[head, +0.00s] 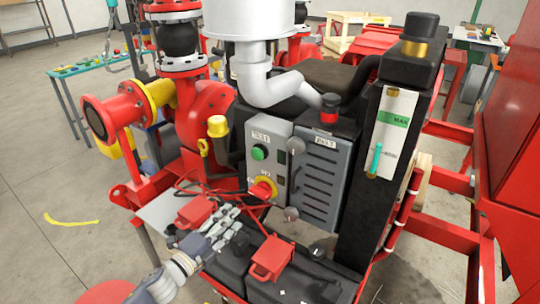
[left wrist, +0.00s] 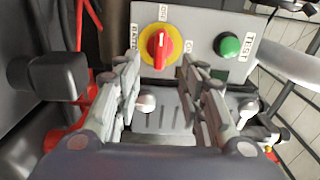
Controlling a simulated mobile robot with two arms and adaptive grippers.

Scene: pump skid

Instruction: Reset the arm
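My left gripper (head: 230,222) reaches in from the lower left, above the black battery top in front of the grey control box (head: 278,133). In the left wrist view its two fingers (left wrist: 163,80) stand apart with nothing between them. Beyond the fingertips is a red rotary switch on a yellow disc (left wrist: 158,48), which also shows in the head view (head: 263,190). A gap seems to remain between fingers and switch. A green button (left wrist: 228,44) sits beside it, labelled TEST, also in the head view (head: 259,152). My right gripper is not in view.
Red terminal covers (head: 270,259) and (head: 195,212) sit on the battery, with red cables nearby. A louvred grey panel (head: 318,178) adjoins the box. A tall black column with a gauge (head: 391,132) stands right. Red piping (head: 122,112) stands left. Floor is open at far left.

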